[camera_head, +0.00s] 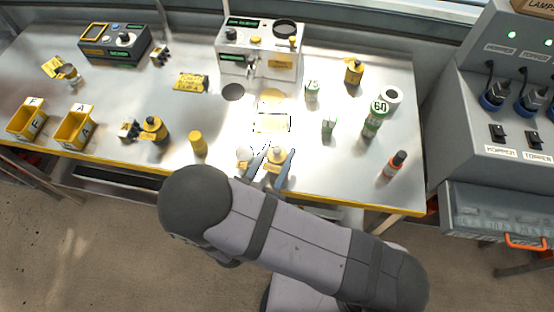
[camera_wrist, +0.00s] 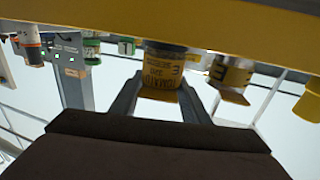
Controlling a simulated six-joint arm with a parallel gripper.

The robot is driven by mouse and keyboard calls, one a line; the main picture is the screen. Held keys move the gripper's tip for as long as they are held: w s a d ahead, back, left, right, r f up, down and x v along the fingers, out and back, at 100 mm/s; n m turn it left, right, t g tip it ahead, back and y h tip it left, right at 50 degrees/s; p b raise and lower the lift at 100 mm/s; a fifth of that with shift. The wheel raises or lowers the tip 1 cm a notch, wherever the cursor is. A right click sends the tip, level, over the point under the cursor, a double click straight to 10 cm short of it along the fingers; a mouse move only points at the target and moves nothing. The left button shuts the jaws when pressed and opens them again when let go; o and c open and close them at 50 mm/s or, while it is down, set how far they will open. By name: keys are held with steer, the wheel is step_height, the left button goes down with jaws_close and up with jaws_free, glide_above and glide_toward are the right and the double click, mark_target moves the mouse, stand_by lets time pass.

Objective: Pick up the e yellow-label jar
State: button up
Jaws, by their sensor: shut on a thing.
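The yellow-label jar (camera_wrist: 162,72) is between my fingers in the wrist view. It has a dark letter E and dark print on its label. That view looks upside down. My gripper (camera_wrist: 161,84) is shut on the jar, one finger on each side. In the head view my gripper (camera_head: 268,162) is at the table's front edge, and the jar's pale top (camera_head: 277,153) shows between the fingertips. I cannot tell whether the jar is clear of the table.
A white-topped item (camera_head: 244,153) is close to the left finger; its yellow label (camera_wrist: 231,76) shows in the wrist view. A yellow cylinder (camera_head: 198,144) stands further left. A small green-marked jar (camera_head: 329,127) and an orange-labelled bottle (camera_head: 394,165) stand to the right. A seeder machine (camera_head: 258,50) is behind.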

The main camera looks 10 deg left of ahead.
steer(key=shift+r, duration=0.15)
steer(key=shift+r, duration=4.9)
